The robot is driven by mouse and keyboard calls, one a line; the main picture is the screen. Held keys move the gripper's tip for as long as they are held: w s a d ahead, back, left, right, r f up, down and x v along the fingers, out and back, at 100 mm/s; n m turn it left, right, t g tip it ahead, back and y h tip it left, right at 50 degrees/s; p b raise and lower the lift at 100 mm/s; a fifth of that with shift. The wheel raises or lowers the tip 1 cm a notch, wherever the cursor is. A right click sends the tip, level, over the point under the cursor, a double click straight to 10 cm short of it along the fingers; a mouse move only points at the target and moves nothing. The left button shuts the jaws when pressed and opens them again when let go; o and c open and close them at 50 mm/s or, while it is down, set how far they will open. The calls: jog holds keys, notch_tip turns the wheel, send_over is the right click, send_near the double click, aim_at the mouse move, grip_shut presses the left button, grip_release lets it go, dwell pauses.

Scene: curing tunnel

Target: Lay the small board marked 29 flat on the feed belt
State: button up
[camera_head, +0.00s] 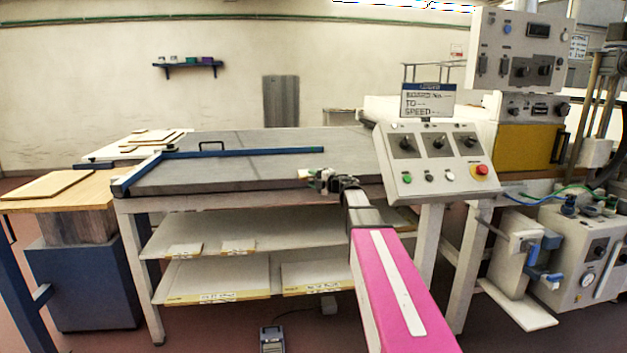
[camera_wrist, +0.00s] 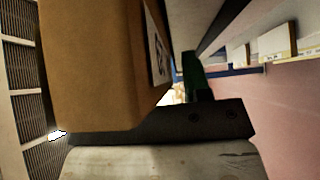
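The feed belt (camera_head: 235,174) is a long dark grey surface with a blue guide rail (camera_head: 240,153) across it. My gripper (camera_head: 312,176) is at the belt's front edge, right of its middle, with a small pale and green part at its tip. In the wrist view a brown slab-like thing (camera_wrist: 90,65) with a printed label on its right face fills the upper left, close to a dark bar. I cannot tell whether it is the small board or whether my gripper holds it. No number 29 is readable.
Brown boards lie on the wooden table (camera_head: 95,196) at left and on a pale surface (camera_head: 100,154) behind it. Shelves (camera_head: 215,278) with labelled pale boards are under the belt. A control box (camera_head: 432,160) with a red button stands right of my gripper.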

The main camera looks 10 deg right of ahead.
jog(key=shift+r, duration=0.15)
jog(key=v, duration=0.8)
jog(key=s+d+f+m+g+h, duration=0.1)
jog(key=s+d+f+m+h, duration=0.25)
jog(key=f+m+h, duration=0.65)
jog(key=s+d+f+m+h, duration=0.2)
jog(key=s+f+m+h, duration=0.35)
jog(key=f+m, duration=0.45)
jog(key=s+a+f+m+g+y, duration=0.1)
jog(key=s+a+f+m+g, duration=0.1)
jog(key=s, duration=0.5)
jog(key=s+a+f+m+g+y, duration=0.1)
jog(key=s+a+f+m+g, duration=0.1)
jog(key=s+a+f+g, duration=0.3)
jog(key=s+a+f+m+g+y, duration=0.1)
jog(key=s+f+g, duration=0.4)
jog(key=s, duration=0.5)
jog(key=a+f+m, duration=0.1)
jog(key=a+f, duration=0.1)
jog(key=shift+a+g+y, duration=0.3)
jog(key=shift+a+y, duration=0.05)
